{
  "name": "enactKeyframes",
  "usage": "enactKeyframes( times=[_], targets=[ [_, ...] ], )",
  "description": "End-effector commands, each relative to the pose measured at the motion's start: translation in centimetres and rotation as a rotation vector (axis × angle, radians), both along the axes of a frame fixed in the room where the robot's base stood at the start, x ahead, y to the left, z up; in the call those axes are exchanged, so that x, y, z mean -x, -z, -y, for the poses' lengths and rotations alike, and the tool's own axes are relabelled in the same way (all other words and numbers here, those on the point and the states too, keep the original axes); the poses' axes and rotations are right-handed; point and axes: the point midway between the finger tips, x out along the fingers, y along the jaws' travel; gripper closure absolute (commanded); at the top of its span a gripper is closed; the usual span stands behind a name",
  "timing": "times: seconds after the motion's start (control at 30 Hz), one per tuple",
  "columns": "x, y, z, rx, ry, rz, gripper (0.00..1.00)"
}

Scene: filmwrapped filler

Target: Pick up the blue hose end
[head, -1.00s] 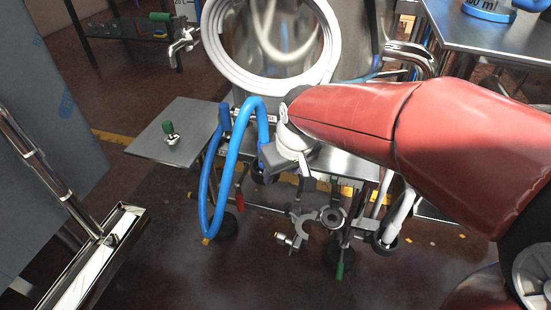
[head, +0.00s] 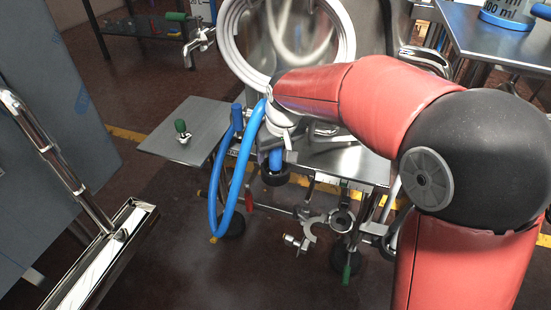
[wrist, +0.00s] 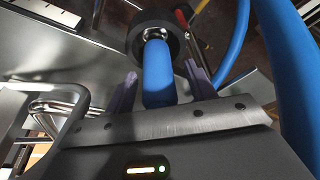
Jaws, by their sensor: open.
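The blue hose (head: 223,190) hangs in a loop at the left of the steel cart in the head view. Its end (head: 275,158) shows beside my gripper (head: 284,152). In the wrist view the blue hose end (wrist: 157,75) lies between the two purple fingers of my gripper (wrist: 160,88). The fingers are open, with a visible gap on each side of the hose. The near part of the hose end is hidden by the gripper body. In the head view the fingers are mostly hidden.
A round white-rimmed port (head: 345,60) stands just behind my arm. Metal clamps (head: 312,228) hang below.

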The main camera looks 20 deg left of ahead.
Motion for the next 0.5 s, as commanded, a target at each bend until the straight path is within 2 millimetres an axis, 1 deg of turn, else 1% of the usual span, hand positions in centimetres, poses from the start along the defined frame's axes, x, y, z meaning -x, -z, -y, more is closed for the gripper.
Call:
enactKeyframes(
  times=[0.07,0.4,0.47,0.5],
  targets=[
    [0.0,-0.01,0.02,0.0,0.0,0.0,0.46],
    [0.02,-0.02,0.03,0.0,0.0,0.0,0.91],
    [0.02,-0.02,0.04,0.0,0.0,0.0,0.99],
    [0.0,-0.09,0.03,-0.001,0.0,0.001,1.0]
  ],
)
